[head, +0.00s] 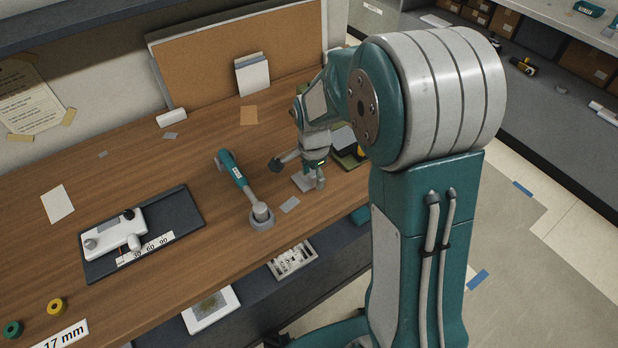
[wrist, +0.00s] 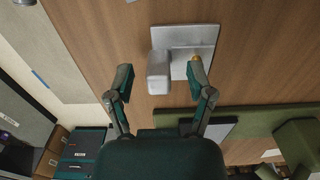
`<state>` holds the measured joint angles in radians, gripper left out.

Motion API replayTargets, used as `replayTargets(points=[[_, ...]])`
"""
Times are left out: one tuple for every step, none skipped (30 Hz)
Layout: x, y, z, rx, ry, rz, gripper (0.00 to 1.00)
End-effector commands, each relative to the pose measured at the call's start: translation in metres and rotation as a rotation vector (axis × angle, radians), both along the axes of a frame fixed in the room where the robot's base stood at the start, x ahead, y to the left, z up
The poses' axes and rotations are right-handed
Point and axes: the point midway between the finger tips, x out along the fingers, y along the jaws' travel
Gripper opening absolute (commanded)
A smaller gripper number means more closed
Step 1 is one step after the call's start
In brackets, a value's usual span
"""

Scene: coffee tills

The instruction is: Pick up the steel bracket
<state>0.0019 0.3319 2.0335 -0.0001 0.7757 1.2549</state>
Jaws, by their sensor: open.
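The steel bracket (wrist: 207,36) is a pale grey piece with a flat plate lying on the wooden bench and a thicker block (wrist: 159,66) rising at one side. In the head view, the bracket (head: 303,182) shows partly beneath my gripper (head: 299,171). In the wrist view, my gripper (wrist: 160,77) is open, with one finger left of the raised block and the other right of it, overlapping the plate's near edge in the picture. No contact with the block shows. A small yellow spot shows beside the right fingertip.
A dark tray (head: 183,213) holds a white device (head: 113,234). A green item (wrist: 250,122) lies close to my gripper. The bench's front edge is near.

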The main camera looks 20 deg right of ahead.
Motion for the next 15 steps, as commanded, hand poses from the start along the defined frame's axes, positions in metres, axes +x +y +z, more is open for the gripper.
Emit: replayTargets(points=[[0.0001, 0.0000, 0.0002, 0.000, 0.000, 0.000, 0.69], [0.0002, 0.0000, 0.0001, 0.000, 0.000, 0.000, 0.69], [0.0002, 0.0000, 0.0001, 0.000, 0.000, 0.000, 0.51], [0.0003, 0.0000, 0.0001, 0.000, 0.000, 0.000, 0.37], [0.0003, 0.0000, 0.0001, 0.000, 0.000, 0.000, 0.24], [0.0003, 0.0000, 0.0001, 0.000, 0.000, 0.000, 0.06], [0.0003, 0.0000, 0.0001, 0.000, 0.000, 0.000, 0.00], [0.0003, 0.0000, 0.0001, 0.000, 0.000, 0.000, 0.00], [0.0002, 0.0000, 0.0000, 0.000, 0.001, 0.000, 0.00], [0.0002, 0.0000, 0.0000, 0.000, 0.001, 0.000, 0.00], [0.0001, -0.0001, -0.0001, 0.000, 0.001, 0.000, 0.00], [0.0002, 0.0000, 0.0000, 0.000, 0.001, 0.000, 0.00], [0.0002, 0.0000, 0.0000, 0.000, 0.001, 0.000, 0.00], [0.0001, -0.0001, -0.0001, 0.000, 0.001, 0.000, 0.00], [0.0001, -0.0001, -0.0001, 0.000, 0.001, 0.000, 0.00]])
